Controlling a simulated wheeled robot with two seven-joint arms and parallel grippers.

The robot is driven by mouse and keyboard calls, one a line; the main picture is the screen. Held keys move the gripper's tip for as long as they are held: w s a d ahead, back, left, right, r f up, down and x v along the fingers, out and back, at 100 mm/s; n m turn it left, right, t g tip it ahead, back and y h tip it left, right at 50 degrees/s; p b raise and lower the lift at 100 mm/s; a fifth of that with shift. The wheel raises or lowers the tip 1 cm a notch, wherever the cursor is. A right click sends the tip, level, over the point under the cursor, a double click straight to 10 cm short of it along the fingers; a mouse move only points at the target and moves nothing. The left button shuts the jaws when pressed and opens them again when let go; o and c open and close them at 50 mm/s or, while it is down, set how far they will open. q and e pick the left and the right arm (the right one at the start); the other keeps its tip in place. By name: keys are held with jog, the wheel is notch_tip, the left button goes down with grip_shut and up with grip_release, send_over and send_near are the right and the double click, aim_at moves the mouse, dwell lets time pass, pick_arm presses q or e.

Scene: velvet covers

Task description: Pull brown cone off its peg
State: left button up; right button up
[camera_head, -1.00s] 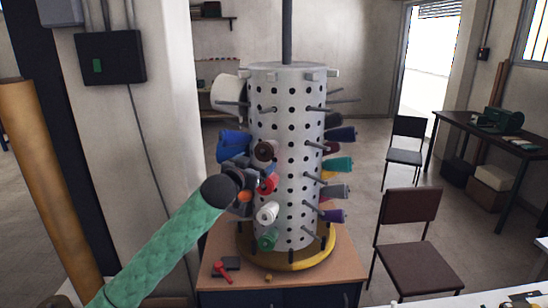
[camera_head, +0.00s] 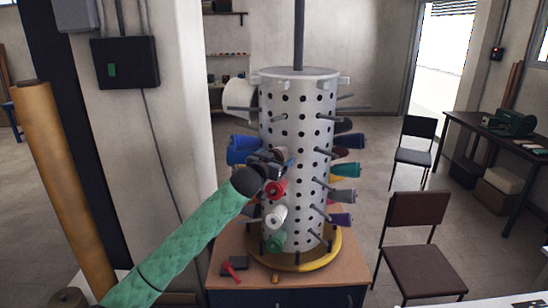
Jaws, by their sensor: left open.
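A white perforated drum (camera_head: 297,110) stands upright with pegs that carry coloured cones. A brown cone (camera_head: 262,154) sits on the drum's left front side, mostly hidden by my left gripper (camera_head: 277,163). My left gripper is open, its dark fingers at the cone and in front of the drum. I cannot tell whether the fingers touch the cone. My left arm, in a green quilted sleeve, comes up from the lower left. My right gripper is out of view.
A blue cone (camera_head: 240,150) is left of the gripper. A red cone (camera_head: 276,188), white cone (camera_head: 275,216) and green cone (camera_head: 275,242) sit below it. The drum's yellow base (camera_head: 318,256) rests on a wooden cabinet (camera_head: 345,266).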

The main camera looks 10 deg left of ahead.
pick_arm(q)
jog(key=shift+d, duration=0.1)
jog(key=c, duration=1.1)
jog(key=shift+o, duration=0.2)
jog(key=shift+s+r, duration=0.2)
jog(key=shift+s, duration=0.15)
jog(key=shift+s, duration=0.1)
jog(key=shift+s+r, duration=0.1)
jog(key=shift+s, duration=0.3)
jog(key=d+r+v, duration=0.1)
jog(key=r+v, duration=0.1)
jog(key=v, duration=1.1)
jog(key=shift+s+r, duration=0.3)
jog(key=shift+s, duration=0.2)
jog(key=shift+s, duration=0.1)
